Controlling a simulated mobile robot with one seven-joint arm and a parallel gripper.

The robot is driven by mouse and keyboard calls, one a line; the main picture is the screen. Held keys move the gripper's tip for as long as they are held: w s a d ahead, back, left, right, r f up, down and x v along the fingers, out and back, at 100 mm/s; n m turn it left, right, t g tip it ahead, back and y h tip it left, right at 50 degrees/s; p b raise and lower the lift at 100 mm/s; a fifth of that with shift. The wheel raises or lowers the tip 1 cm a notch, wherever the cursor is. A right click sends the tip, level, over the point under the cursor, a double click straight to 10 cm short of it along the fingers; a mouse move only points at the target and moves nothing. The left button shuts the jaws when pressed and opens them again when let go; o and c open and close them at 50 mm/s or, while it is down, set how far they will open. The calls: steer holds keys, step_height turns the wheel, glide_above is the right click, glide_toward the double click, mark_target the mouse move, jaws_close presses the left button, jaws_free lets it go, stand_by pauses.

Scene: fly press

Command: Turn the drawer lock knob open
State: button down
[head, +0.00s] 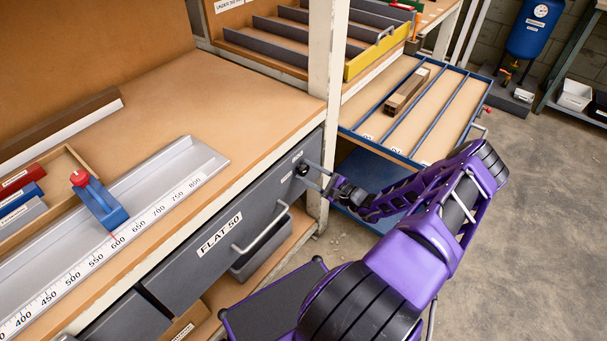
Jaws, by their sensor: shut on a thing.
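The grey drawer (215,262) labelled FLAT 50 is closed under the bench top and has a light bar handle (262,232) on its front. The small dark lock knob (301,169) sits near the upper right end of the drawer front, beside a small white label. My gripper (306,172) reaches it from the right and is shut on the knob. The fingers partly cover the knob, so its turn angle cannot be told. My purple arm extends from the lower right.
A steel rule channel with a blue stop (101,202) lies on the bench top (190,95). A pale bench post (326,75) stands just behind the knob. To the right, an open blue-edged tray (425,163) holds a brown bar (407,90).

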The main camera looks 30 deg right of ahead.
steer(key=n+p, duration=0.1)
steer(key=n, duration=0.5)
steer(key=shift+a+n, duration=0.1)
steer(key=shift+n, duration=0.2)
stand_by(0.5)
steer(key=shift+c, duration=1.5)
jaws_free()
steer(key=v, duration=1.7)
steer(key=shift+s, duration=0.2)
steer(key=shift+w+n+p, duration=0.1)
steer(key=shift+n+p, duration=0.2)
